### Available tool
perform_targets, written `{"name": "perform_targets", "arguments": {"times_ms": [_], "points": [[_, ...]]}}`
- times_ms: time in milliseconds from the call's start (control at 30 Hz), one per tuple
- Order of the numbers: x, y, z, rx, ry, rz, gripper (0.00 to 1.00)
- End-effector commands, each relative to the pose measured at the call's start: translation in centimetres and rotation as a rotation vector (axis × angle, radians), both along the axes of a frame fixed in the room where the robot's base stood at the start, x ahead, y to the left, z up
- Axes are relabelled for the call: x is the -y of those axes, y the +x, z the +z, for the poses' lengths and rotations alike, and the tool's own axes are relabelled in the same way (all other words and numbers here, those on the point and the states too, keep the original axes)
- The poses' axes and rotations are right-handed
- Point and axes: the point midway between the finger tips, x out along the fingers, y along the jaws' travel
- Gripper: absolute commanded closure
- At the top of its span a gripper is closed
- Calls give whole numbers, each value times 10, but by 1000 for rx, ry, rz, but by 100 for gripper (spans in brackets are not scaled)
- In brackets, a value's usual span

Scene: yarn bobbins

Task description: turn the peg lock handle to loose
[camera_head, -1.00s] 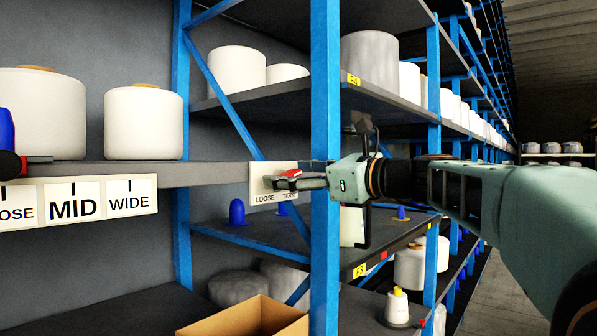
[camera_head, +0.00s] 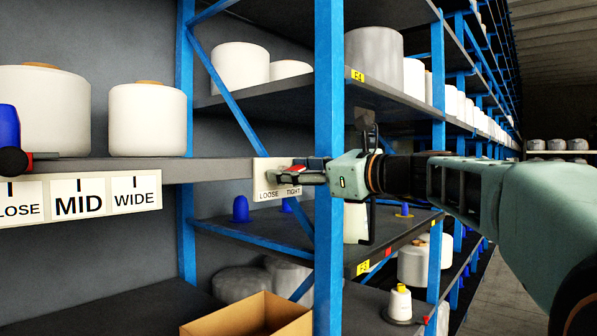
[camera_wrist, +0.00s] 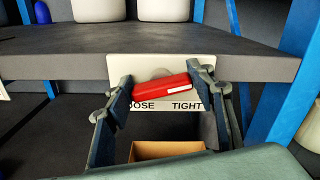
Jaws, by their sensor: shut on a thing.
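The peg lock handle (camera_wrist: 163,86) is a red bar with a white stripe, lying nearly level with its right end a little higher in the wrist view. It sits in front of a white plate (camera_wrist: 150,66) marked LOOSE at left and TIGHT at right. The plate also shows in the head view (camera_head: 262,178), fixed at the shelf edge by the blue post. My gripper (camera_wrist: 161,90) is shut on the handle, one finger at each end. In the head view my gripper (camera_head: 300,175) reaches in from the right and hides part of the plate.
A blue upright post (camera_head: 328,250) stands close beside my gripper. A grey shelf (camera_head: 225,171) runs left with white bobbins (camera_head: 147,120) on it. A cardboard box (camera_head: 250,318) is below. Another label strip (camera_head: 78,204) with MID and WIDE is at left.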

Motion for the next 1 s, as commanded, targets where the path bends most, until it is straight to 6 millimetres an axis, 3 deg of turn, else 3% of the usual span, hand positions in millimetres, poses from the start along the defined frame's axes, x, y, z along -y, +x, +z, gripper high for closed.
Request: {"name": "perform_targets", "arguments": {"times_ms": [367,1000], "points": [[-1,-1,-4,160,-125,0,74],[-2,-3,-7,638,-498,0,74]]}}
